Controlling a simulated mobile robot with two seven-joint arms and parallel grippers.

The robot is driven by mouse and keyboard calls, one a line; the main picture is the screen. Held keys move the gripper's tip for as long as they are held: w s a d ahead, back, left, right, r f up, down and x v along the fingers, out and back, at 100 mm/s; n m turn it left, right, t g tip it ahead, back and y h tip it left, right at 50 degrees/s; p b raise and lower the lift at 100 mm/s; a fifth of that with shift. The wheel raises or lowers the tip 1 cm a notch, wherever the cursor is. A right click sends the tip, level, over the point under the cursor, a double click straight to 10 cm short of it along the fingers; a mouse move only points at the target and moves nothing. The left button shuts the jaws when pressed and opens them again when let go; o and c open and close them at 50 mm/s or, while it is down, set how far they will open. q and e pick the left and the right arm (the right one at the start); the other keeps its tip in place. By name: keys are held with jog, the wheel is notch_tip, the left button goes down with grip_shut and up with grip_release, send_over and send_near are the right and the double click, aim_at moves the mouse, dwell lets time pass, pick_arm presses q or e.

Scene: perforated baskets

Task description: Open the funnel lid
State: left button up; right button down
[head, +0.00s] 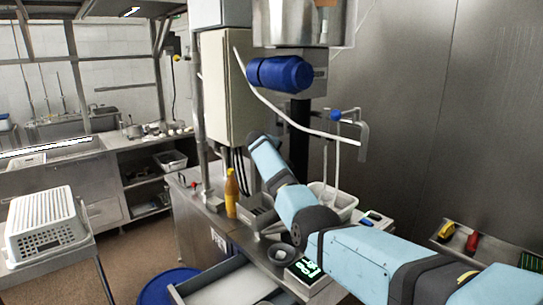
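A steel hopper (305,22), which looks like the funnel, is at the top of the head view, and its upper part is cut off by the frame. Its lid is not visible. A blue motor-like cylinder (281,73) sits just under the hopper. My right arm comes in from the lower right and reaches up to the left. Its visible far end is a dark joint below the blue cylinder, apart from the hopper. No fingers show there. My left arm and gripper are not in view.
A bent white pipe (285,112) crosses below the hopper. A yellow bottle (231,194) and a white basket (344,204) stand on the machine's steel counter. A white perforated basket (45,222) is at left. A steel wall closes off the right.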

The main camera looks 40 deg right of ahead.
dwell(0.3)
jog(key=c, duration=1.2)
grip_release()
jog(key=shift+c, duration=0.2)
jog(key=shift+a, duration=0.1)
jog(key=b+v, duration=0.2)
jog(key=v, duration=1.2)
